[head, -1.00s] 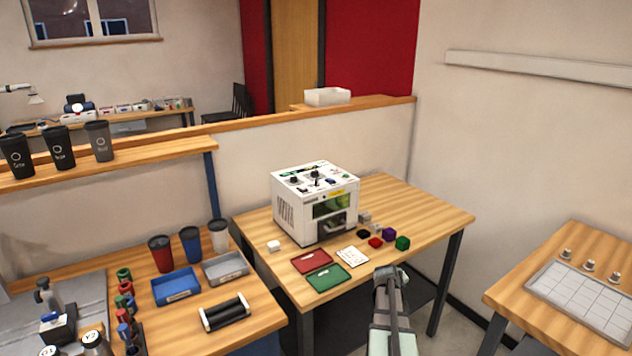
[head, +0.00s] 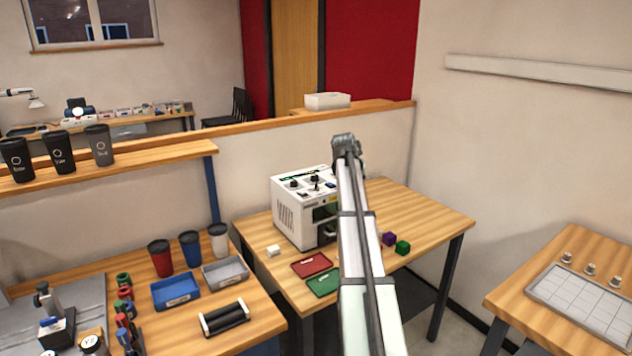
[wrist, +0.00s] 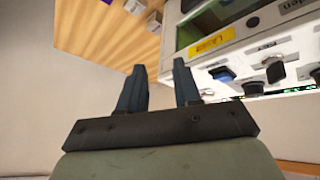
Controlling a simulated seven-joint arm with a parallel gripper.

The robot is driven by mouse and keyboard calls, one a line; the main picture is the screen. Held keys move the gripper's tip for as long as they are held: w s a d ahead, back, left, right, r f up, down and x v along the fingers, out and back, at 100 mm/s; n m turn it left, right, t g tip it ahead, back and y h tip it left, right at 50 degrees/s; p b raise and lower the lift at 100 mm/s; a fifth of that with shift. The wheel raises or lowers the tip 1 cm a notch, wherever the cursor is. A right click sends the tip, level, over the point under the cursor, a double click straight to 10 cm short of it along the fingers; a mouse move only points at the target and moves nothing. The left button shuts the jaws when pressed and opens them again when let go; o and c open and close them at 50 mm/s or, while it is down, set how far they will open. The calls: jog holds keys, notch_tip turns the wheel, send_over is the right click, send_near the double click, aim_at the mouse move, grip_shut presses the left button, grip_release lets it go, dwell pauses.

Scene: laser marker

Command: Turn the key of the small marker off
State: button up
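The small marker (head: 292,218) is a white box machine on the wooden table in the head view, with black knobs and switches on its top panel. My arm covers its right part there. In the wrist view the marker (wrist: 285,50) shows at the right, with a yellow label, a blue button (wrist: 222,74) and black knobs (wrist: 274,69) on its panel. I cannot tell for certain which control is the key. My gripper (wrist: 158,66) is open and empty, its two dark fingers apart and to the left of the controls. No contact with the panel shows.
A low partition (head: 250,160) stands behind. The table's right side is clear.

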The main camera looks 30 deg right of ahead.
jog(key=m+y, duration=0.1)
jog(key=y, duration=0.1)
send_near(316, 186)
jog(key=x, duration=0.5)
jog(key=w+x, duration=0.1)
jog(key=x, duration=0.2)
jog(key=shift+d+r, duration=0.15)
jog(key=shift+d, duration=0.3)
grip_shut()
